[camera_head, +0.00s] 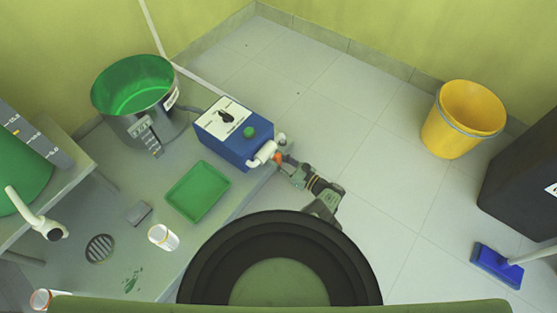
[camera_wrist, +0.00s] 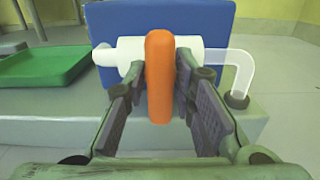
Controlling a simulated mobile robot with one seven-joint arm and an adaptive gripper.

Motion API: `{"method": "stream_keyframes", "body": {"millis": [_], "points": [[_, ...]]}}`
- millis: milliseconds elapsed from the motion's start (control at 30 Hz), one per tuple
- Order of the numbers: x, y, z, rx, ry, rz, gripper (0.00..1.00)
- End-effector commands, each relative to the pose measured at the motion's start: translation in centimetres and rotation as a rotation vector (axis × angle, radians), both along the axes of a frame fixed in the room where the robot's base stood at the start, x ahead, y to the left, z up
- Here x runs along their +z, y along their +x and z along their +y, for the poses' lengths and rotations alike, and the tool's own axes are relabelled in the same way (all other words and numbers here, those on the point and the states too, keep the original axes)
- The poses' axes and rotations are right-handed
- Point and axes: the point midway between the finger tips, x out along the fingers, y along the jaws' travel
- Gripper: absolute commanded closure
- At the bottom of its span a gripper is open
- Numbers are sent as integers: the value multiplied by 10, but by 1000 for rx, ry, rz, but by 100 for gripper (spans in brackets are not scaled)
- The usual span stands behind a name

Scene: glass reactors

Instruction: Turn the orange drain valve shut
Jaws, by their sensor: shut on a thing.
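The orange drain valve handle (camera_wrist: 159,78) stands upright in the wrist view, in front of a white pipe (camera_wrist: 130,56). The pipe runs across the front of a blue box (camera_wrist: 215,22). My gripper (camera_wrist: 163,100) has one finger on each side of the handle and is shut on it, though a gap seems to show beside the fingers. In the head view only a small bit of the orange handle (camera_head: 278,158) shows at my gripper (camera_head: 286,163). The blue box (camera_head: 232,149) there carries a dial and a green button.
A green tray (camera_head: 198,190) lies on the grey bench left of the box, near a white cup (camera_head: 163,237). A metal pot (camera_head: 139,102) with green inside stands behind. A yellow bucket (camera_head: 463,119) and blue broom (camera_head: 497,266) are on the floor at right.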

Motion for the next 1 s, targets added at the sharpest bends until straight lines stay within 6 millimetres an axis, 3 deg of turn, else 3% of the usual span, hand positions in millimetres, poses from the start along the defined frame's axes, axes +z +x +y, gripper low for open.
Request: {"method": "stream_keyframes", "body": {"millis": [233,267,467,767,1000], "points": [[0,2,0,-2,-2,-1,100],[0,2,0,-3,-2,-1,75],[0,1,0,-2,-1,-2,62],[0,0,-1,-1,-1,-2,62],[-1,-18,-26,-4,-3,-2,62]]}}
